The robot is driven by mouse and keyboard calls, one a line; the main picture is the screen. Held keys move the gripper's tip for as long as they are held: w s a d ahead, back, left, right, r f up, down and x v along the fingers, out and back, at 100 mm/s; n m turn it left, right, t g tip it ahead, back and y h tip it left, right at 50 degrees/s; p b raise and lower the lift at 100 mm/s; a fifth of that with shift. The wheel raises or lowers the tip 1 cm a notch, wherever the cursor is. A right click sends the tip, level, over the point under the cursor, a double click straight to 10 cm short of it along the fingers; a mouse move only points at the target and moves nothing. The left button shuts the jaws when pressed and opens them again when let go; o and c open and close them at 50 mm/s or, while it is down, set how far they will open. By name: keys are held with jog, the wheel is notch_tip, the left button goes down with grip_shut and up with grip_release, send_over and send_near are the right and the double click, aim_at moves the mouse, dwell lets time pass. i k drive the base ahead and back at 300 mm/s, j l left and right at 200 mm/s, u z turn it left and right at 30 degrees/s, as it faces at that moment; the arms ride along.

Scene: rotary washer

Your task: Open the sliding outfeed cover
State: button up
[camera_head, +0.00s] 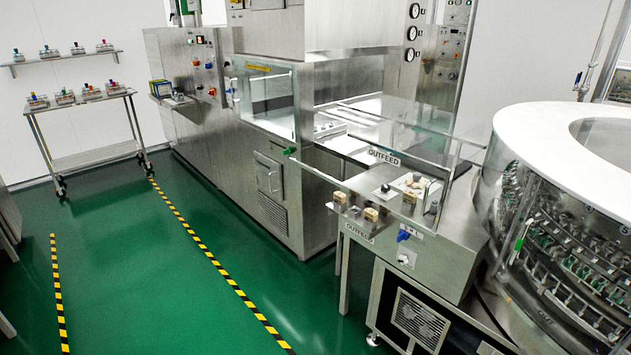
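The outfeed cover (415,122) looks like a clear panel over the outfeed section, right of centre. A green knob (290,151) is at the left end of a thin bar along the front of this section. I cannot tell for sure whether the knob belongs to the cover, or how far the cover is slid. My gripper is not in view.
A steel control box with a blue knob (403,235) stands in front of the outfeed. A round washer drum (565,220) with a white top fills the right side. A steel cart (95,155) stands at far left. The green floor (150,270) is open, with yellow-black tape lines.

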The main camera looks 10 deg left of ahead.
aim_at(392, 160)
jog(key=i+l+z, duration=0.15)
jog(key=i, duration=0.9)
